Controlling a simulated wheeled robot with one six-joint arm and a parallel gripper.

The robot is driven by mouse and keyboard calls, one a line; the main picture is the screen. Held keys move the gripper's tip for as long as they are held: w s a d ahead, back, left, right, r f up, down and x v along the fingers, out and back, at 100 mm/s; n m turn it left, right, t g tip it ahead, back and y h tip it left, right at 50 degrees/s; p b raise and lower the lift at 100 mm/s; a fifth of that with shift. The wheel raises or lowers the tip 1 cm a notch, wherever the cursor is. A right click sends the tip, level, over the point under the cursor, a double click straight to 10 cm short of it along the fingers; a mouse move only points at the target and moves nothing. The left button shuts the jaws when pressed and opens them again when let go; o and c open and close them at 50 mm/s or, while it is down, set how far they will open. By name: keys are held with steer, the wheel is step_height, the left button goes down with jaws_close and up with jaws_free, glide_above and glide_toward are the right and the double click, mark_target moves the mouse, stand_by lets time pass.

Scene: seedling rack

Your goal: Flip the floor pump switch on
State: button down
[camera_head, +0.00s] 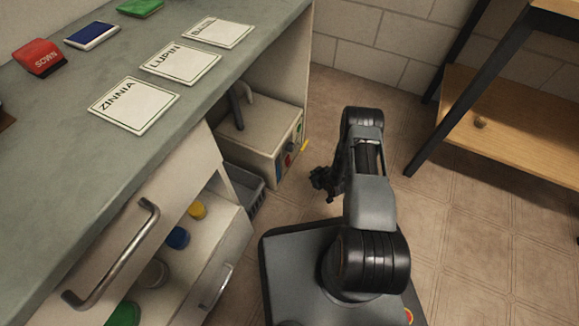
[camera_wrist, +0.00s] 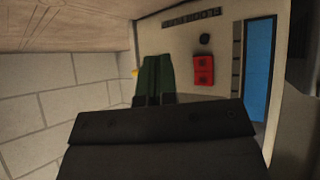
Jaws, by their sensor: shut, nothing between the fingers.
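The pump box (camera_head: 245,148) is beige and stands on the floor under the counter, with hoses or a handle on top. Its front panel carries a red part (camera_head: 288,160), which shows in the wrist view (camera_wrist: 204,70) as a red block with small dark marks. A small yellow piece (camera_head: 304,146) sticks out at the panel's edge; a bit of yellow also shows in the wrist view (camera_wrist: 134,73). I cannot tell which is the switch or its position. My gripper (camera_head: 318,180) is shut and empty, apart from the panel; its dark green fingers (camera_wrist: 157,77) lie together.
A blue strip (camera_wrist: 259,68) is on the panel. A grey crate (camera_head: 247,188) stands beside the box. An open drawer (camera_head: 200,235) with coloured jars is near my base. A wooden shelf rack (camera_head: 510,120) stands right. Floor between is clear.

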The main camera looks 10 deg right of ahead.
stand_by(0.3)
steer(key=w+a+f+b, duration=0.1)
steer(key=w+a, duration=0.4)
steer(key=a, duration=0.2)
stand_by(0.5)
steer(key=shift+w+a+f, duration=0.15)
steer(key=shift+w+a, duration=0.4)
steer(key=shift+a, duration=0.1)
stand_by(2.7)
steer(key=shift+d, duration=0.1)
steer(key=shift+s+d, duration=0.45)
steer(key=shift+d, duration=0.1)
stand_by(0.3)
steer(key=shift+s+d+r+p, duration=0.2)
steer(key=shift+s+d+p, duration=0.15)
steer(key=shift+s+d, duration=0.55)
steer(key=shift+s+d+r+p, duration=0.25)
steer(key=shift+s+d, duration=0.35)
steer(key=shift+d, duration=0.5)
